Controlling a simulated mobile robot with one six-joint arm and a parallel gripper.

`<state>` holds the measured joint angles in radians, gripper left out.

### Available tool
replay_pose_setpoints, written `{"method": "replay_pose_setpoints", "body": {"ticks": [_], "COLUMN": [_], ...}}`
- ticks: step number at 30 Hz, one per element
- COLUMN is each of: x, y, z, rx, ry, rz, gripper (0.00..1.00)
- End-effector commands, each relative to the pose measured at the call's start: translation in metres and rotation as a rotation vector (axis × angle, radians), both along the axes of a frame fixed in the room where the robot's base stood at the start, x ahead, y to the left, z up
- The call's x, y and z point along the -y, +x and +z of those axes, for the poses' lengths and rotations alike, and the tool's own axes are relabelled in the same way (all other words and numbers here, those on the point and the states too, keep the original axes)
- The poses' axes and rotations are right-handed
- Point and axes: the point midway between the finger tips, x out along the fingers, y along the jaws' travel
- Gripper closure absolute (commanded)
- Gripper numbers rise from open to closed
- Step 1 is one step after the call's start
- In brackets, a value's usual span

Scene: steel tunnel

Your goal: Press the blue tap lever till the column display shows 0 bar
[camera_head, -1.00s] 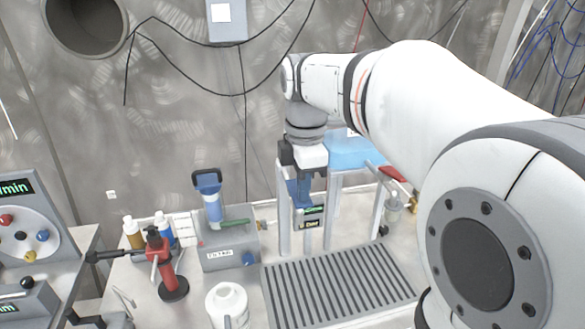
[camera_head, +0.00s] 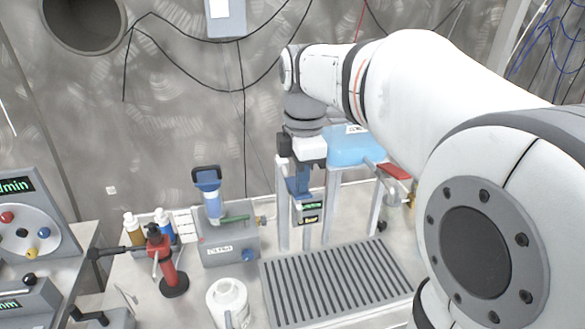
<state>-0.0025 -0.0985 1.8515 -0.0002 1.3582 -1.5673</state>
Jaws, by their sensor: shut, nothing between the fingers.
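A blue part (camera_head: 299,184), which looks like the tap lever, shows just below my gripper (camera_head: 302,168) at the front of the metal stand. My gripper points down over it and largely hides its upper end. The jaws are shut and empty; the fingertips are hard to make out, and I cannot tell whether they touch the blue part. The small dark column display (camera_head: 312,206) with green characters is just below and to the right. Its reading is too small to make out.
A blue tank (camera_head: 357,150) and a red lever (camera_head: 394,171) are right of my gripper. A grey box (camera_head: 228,246) with a blue-topped cartridge (camera_head: 207,186) stands left.

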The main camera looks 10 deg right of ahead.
Motion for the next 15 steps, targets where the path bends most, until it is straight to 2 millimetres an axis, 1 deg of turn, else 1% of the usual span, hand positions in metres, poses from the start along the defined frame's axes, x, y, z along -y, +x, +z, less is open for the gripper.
{"method": "replay_pose_setpoints", "body": {"ticks": [2,11,15], "x": [0.0001,0.0001,0.0000], "y": [-0.0003,-0.0004,0.0004], "z": [0.0034,0.0030,0.0103], "rx": [-0.002,-0.002,-0.002], "ry": [0.000,0.000,0.000], "rz": [0.000,0.000,0.000], "gripper": [1.00,1.00,1.00]}}
